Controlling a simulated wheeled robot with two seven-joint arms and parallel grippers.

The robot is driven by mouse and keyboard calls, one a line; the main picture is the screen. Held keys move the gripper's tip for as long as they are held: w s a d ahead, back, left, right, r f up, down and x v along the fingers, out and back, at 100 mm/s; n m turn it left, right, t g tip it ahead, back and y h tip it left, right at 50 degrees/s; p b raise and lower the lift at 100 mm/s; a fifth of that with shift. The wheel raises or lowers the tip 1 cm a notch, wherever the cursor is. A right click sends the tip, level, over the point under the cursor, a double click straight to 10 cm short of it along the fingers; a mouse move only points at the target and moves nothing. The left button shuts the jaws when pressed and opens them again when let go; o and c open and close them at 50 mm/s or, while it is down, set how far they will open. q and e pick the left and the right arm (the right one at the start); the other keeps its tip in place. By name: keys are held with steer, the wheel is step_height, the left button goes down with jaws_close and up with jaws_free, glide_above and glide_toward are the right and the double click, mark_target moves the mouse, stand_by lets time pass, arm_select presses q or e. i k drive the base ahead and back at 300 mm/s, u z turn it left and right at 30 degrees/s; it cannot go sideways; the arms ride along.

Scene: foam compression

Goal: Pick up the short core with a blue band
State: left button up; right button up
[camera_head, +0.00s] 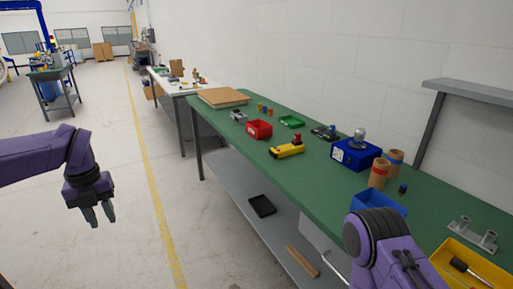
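Two brown cardboard cores stand upright on the green workbench (330,175) at its right part. The nearer core (378,174) shows a red band. The core just behind it (395,161) seems to carry a blue band, partly covered by the nearer one. My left gripper (99,219) hangs over the open floor at the left, far from the bench, with its fingers apart and nothing between them. My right arm reaches in at the lower right, in front of the cores; its gripper fingers do not show.
Near the cores are a blue box (355,155) with a metal dome, a blue bin (378,203) and a small dark cylinder (403,188). A yellow tray (447,262) and a grey fixture (470,234) lie to the right. A grey wall shelf (470,91) overhangs the bench.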

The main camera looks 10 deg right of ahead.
mark_target(396, 156)
steer(key=u, duration=0.65)
steer(key=i, duration=1.6)
steer(key=z, duration=3.45)
steer(key=i, duration=1)
